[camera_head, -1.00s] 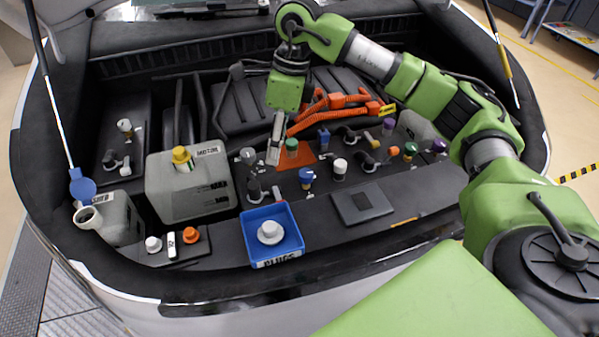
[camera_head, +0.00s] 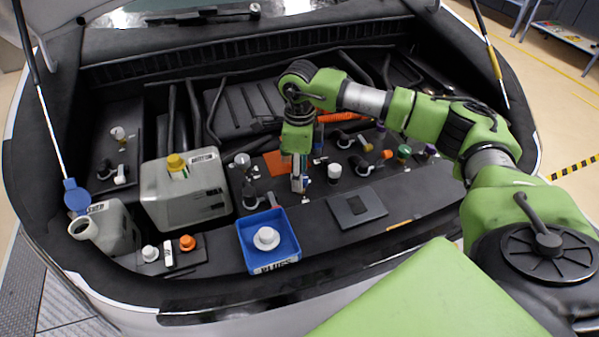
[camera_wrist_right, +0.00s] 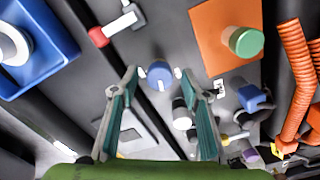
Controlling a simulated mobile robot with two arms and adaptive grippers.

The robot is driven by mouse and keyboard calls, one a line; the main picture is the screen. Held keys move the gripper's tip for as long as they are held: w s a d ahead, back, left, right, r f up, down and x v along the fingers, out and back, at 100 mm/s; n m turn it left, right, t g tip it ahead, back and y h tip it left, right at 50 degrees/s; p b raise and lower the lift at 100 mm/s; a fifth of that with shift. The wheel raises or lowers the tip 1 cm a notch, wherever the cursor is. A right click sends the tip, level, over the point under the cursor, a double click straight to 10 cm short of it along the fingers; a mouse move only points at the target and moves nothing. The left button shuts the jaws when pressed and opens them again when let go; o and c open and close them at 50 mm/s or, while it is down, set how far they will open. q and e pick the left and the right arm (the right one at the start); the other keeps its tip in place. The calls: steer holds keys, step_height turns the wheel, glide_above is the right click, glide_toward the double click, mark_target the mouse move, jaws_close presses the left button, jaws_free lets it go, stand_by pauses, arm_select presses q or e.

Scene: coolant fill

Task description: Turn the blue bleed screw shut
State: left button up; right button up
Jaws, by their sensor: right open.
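The blue bleed screw (camera_wrist_right: 160,75) shows as a round blue knob in the right wrist view, between the two fingertips. In the head view it is mostly hidden behind my right gripper (camera_head: 299,186), which points down over that spot. In the wrist view the right gripper (camera_wrist_right: 154,73) has its fingers apart, one on each side of the screw. I cannot tell whether either finger touches it. My left gripper is not in view.
A green-capped fitting (camera_wrist_right: 245,42) on an orange plate (camera_wrist_right: 212,55) is close on the right. A white-capped fitting (camera_head: 334,172) stands beside the gripper. The blue tray (camera_head: 287,246) is in front on the left. A flat dark panel (camera_head: 372,206) lies to the right.

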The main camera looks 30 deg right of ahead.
steer(key=shift+f, duration=0.55)
steer(key=c, duration=1.1)
